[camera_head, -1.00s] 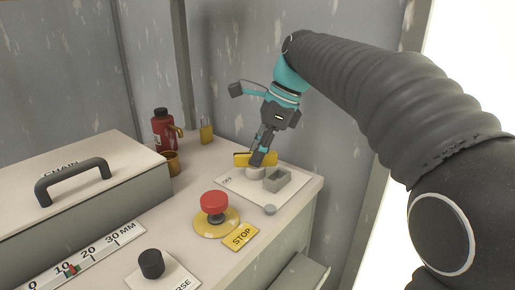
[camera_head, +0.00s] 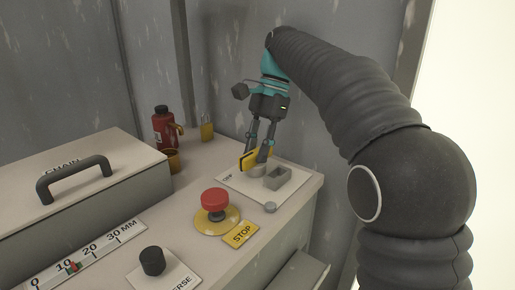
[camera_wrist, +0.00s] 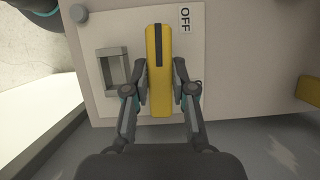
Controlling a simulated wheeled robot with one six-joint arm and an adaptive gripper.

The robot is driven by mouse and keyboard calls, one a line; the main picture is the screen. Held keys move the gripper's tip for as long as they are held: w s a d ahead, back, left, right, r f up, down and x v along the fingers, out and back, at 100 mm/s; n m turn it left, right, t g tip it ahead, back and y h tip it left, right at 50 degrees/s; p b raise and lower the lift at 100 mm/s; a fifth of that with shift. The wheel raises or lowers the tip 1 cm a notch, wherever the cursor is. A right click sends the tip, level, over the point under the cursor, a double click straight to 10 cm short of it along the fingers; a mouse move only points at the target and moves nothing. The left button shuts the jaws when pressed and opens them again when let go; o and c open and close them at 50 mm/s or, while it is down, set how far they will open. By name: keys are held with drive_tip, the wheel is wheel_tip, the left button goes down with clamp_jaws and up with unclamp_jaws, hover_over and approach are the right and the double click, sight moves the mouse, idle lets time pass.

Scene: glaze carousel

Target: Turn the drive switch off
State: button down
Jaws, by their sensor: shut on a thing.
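The drive switch has a yellow handle (camera_wrist: 158,100) with a dark stripe at one end, mounted on a white plate (camera_wrist: 195,60). In the wrist view the handle lies lengthwise between my fingers and its striped end is beside the OFF label (camera_wrist: 185,19). My gripper (camera_wrist: 159,82) is shut on the handle, one finger on each long side. In the head view my gripper (camera_head: 258,153) reaches down onto the handle (camera_head: 250,160) at the back right of the bench. The switch's round base is partly hidden under the handle.
A grey square bracket (camera_head: 277,177) stands right of the handle, with a small round knob (camera_head: 270,207) nearby. A red STOP button (camera_head: 214,199) is in front.

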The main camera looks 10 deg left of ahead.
drive_tip(key=shift+n, duration=0.4)
drive_tip(key=c, duration=1)
unclamp_jaws()
drive_tip(key=shift+o, duration=0.2)
drive_tip(key=shift+m, duration=0.3)
